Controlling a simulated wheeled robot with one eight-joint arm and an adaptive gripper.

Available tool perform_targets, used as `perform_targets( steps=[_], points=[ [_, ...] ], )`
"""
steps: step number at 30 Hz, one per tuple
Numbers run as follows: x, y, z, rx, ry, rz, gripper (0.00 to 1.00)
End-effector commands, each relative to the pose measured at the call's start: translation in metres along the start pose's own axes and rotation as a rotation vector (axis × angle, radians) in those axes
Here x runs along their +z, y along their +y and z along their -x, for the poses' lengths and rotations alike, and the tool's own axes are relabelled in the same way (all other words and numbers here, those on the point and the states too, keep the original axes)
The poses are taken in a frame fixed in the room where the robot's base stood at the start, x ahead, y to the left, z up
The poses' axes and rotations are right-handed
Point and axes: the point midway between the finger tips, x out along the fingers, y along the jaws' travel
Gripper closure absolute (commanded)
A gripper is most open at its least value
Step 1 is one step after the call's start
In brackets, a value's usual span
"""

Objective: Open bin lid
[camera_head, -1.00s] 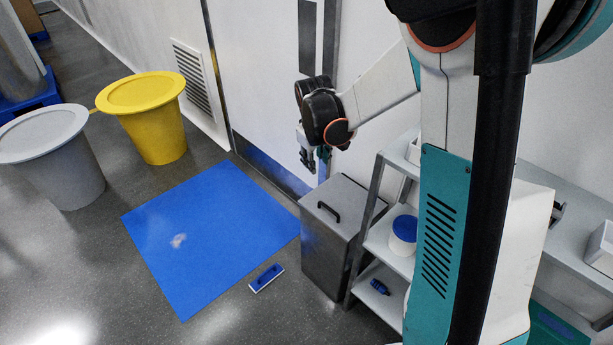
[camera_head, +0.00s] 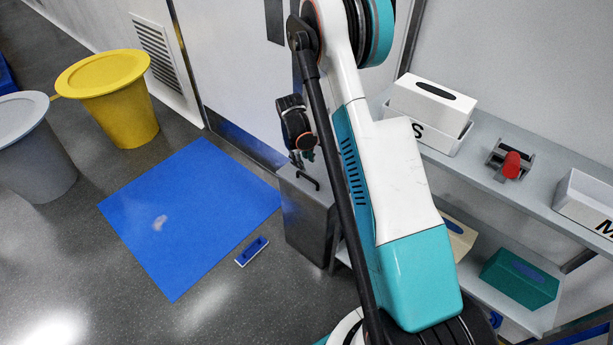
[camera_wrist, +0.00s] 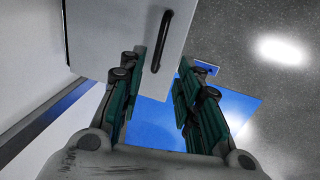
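A grey box-shaped bin (camera_head: 303,215) stands on the floor beside the shelf, partly hidden by my arm. Its lid (camera_head: 290,182) looks closed and has a black bar handle (camera_head: 308,181). In the wrist view the lid (camera_wrist: 105,35) fills the upper left, with the handle (camera_wrist: 162,42) upright near the top centre. My gripper (camera_head: 297,160) is just above the back part of the lid in the head view. In the wrist view my gripper (camera_wrist: 157,72) is open, its green-padded fingers apart with nothing between them. The handle is beyond the fingertips, apart from them.
A blue mat (camera_head: 190,215) and a small blue-and-white block (camera_head: 252,250) lie on the floor. A yellow tub (camera_head: 115,110) and a grey tub (camera_head: 35,155) stand left. A shelf unit (camera_head: 490,165) with boxes stands right. A white wall is behind the bin.

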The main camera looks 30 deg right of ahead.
Motion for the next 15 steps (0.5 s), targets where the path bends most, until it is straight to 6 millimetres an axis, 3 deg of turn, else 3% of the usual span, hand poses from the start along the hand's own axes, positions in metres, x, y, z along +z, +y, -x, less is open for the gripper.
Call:
perform_targets(
  steps=[1,6,15],
  points=[
    [0.0,0.0,-0.015,0.0,0.0,-0.001,0.69],
    [0.0,0.0,-0.048,0.0,0.0,-0.002,0.69],
    [0.0,0.0,-0.089,0.0,0.0,0.0,0.69]
  ],
)
